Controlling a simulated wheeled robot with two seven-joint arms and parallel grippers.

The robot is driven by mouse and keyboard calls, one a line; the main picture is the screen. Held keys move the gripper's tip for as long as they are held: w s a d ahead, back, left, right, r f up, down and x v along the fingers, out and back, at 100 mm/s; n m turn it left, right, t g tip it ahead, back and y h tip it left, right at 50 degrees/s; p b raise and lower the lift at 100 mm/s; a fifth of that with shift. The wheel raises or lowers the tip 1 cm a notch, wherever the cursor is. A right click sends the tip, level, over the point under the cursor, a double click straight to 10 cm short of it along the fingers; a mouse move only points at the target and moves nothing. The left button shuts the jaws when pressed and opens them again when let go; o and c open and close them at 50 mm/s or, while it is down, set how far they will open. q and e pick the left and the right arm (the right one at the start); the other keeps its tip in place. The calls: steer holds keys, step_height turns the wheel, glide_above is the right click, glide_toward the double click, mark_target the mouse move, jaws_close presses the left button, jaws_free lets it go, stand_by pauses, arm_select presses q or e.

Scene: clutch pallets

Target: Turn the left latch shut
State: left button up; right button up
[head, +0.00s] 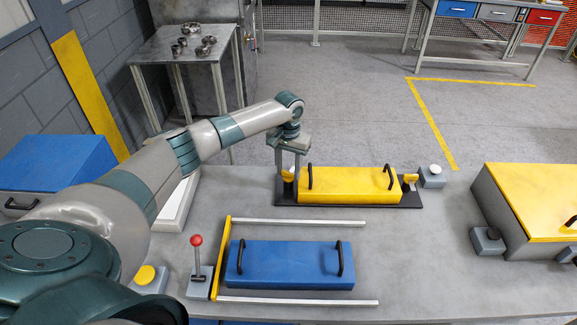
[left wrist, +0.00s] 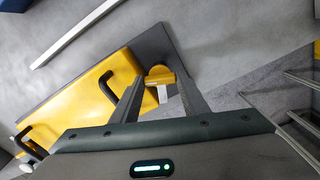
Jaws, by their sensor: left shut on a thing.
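A yellow block (head: 345,184) with two black handles lies on a black base plate (head: 349,204) on the table. The left latch is a small yellow piece at the block's left end, mostly hidden by my gripper in the head view. In the left wrist view the yellow latch (left wrist: 159,74) shows between the fingertips. My left gripper (head: 290,180) points down over that end, shut on the latch; its two fingers also show in the left wrist view (left wrist: 161,86). A yellow right latch (head: 409,178) sits at the other end. My right gripper is not in view.
A blue block (head: 290,265) lies between two pale rails (head: 298,222) in front. A red-knobbed lever (head: 196,256) and a yellow button (head: 146,275) stand at left. A grey box (head: 432,178) with a white button is right of the plate. A yellow-lidded case (head: 535,205) stands further right.

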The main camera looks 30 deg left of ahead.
arm_select(q)
steer(key=m+p, duration=0.1)
steer(key=m, duration=0.1)
steer(key=shift+r+m, duration=0.15)
steer(key=shift+m, duration=0.25)
steer(key=m, duration=0.3)
steer(key=shift+m, duration=0.3)
steer(key=m, duration=0.3)
steer(key=shift+m+p, duration=0.3)
steer(key=shift+p, duration=0.05)
steer(key=shift+w+m, duration=0.1)
steer(key=shift+m, duration=1.8)
steer(key=o, duration=1.1)
steer(key=shift+c, duration=0.2)
